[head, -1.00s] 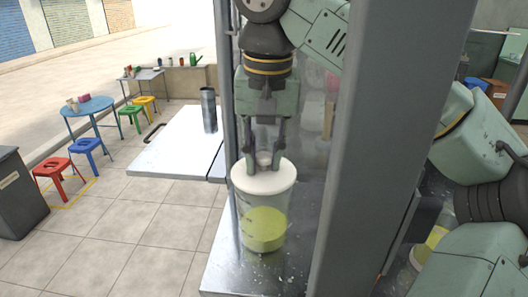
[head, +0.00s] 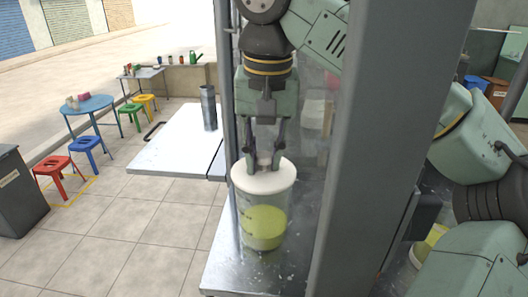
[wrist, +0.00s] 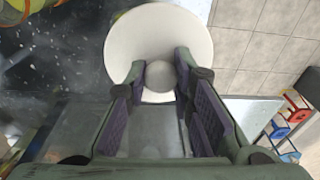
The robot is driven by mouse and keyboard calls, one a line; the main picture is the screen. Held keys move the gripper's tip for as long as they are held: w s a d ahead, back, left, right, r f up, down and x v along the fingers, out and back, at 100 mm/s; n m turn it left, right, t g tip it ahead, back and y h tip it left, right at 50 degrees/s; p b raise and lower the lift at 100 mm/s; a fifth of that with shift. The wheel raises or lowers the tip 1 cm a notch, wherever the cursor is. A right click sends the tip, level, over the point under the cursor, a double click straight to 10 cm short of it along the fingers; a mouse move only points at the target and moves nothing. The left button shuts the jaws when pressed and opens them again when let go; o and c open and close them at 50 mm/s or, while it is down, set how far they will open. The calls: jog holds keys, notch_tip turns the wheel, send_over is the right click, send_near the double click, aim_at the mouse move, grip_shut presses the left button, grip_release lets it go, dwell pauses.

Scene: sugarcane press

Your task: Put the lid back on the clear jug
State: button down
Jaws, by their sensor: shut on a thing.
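The clear jug (head: 264,225) stands on a metal counter in the head view, with yellow-green liquid in its lower part. The white lid (head: 250,175) sits across the jug's mouth and looks about level. My gripper (head: 264,163) points down over it, shut on the lid's round knob. In the wrist view the lid (wrist: 120,45) is a white disc, and my gripper's fingertips (wrist: 162,72) lie on both sides of the knob (wrist: 160,77). The lid hides the jug in the wrist view. I cannot tell whether the lid is fully seated.
A grey upright post (head: 385,120) stands close to the right of the jug. The metal counter (head: 235,270) has wet specks. A metal side shelf (head: 170,145) with a steel cylinder (head: 208,108) is at the left. Stools and a blue table (head: 90,105) stand farther off.

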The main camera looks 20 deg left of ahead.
jog(key=c, duration=1.3)
grip_release()
jog(key=shift+o, duration=0.3)
jog(key=o, duration=0.4)
jog(key=shift+r, duration=3.5)
grip_shut()
